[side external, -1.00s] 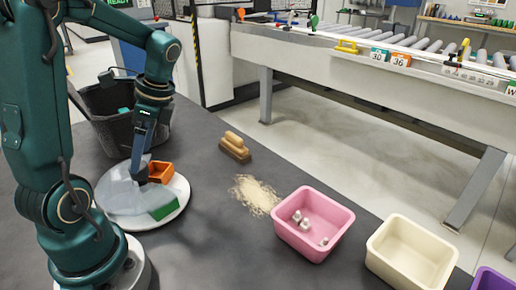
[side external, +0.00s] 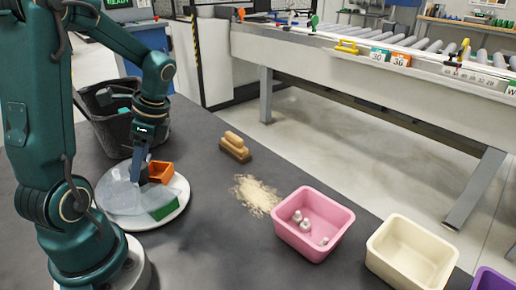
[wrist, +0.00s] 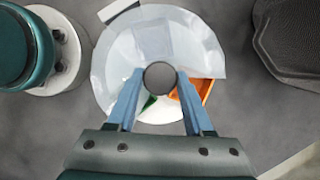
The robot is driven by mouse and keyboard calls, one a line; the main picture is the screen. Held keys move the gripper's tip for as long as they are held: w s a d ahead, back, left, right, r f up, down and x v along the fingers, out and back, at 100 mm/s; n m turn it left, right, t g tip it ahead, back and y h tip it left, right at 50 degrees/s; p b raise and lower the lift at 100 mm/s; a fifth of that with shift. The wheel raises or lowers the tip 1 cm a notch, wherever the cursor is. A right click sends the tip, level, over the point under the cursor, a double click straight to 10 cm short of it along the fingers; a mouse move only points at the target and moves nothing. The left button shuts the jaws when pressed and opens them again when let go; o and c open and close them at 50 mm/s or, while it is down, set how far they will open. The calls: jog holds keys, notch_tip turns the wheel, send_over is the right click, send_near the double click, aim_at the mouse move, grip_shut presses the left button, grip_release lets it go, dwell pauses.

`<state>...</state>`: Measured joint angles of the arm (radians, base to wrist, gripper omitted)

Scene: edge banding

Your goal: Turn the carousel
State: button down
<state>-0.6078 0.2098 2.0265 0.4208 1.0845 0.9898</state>
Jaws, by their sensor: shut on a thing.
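The carousel is a round white turntable (side external: 160,221) beside my base, with a clear cover (side external: 120,197) over much of it. An orange bin (side external: 161,171) and a green bin (side external: 164,211) show on it. In the wrist view, the carousel (wrist: 112,62) lies below my gripper, with the orange bin (wrist: 205,88) right of centre and a sliver of the green bin (wrist: 150,102). My gripper (side external: 143,180) reaches down to the middle of the carousel. In the wrist view, the fingers (wrist: 160,77) are shut on a round grey knob (wrist: 161,76) at its centre.
A dark bin (side external: 112,135) stands behind the carousel. A wooden brush (side external: 235,147) and a pile of shavings (side external: 256,194) lie to the right. A pink bin (side external: 313,225) holds several small pale parts; a cream bin (side external: 411,252) looks empty. A purple bin (side external: 492,280) is at the edge.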

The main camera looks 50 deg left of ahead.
jog(key=shift+m, duration=0.4)
jog(key=m+t+y, duration=0.1)
jog(key=m, duration=0.2)
jog(key=shift+d, duration=0.15)
jog(key=m, duration=0.1)
jog(key=m+t, duration=0.1)
jog(key=m, duration=0.1)
jog(key=shift+s+m+y, duration=0.2)
jog(key=shift+m+y, duration=0.1)
jog(key=shift+y, duration=0.1)
jog(key=m+t, duration=0.1)
jog(key=m, duration=0.2)
jog(key=shift+s+m+t, duration=0.1)
jog(key=shift+m+t, duration=0.2)
jog(key=shift+t, duration=0.1)
jog(key=shift+m+t, duration=0.6)
jog(key=shift+m, duration=1.1)
jog(key=shift+c, duration=1.4)
grip_release()
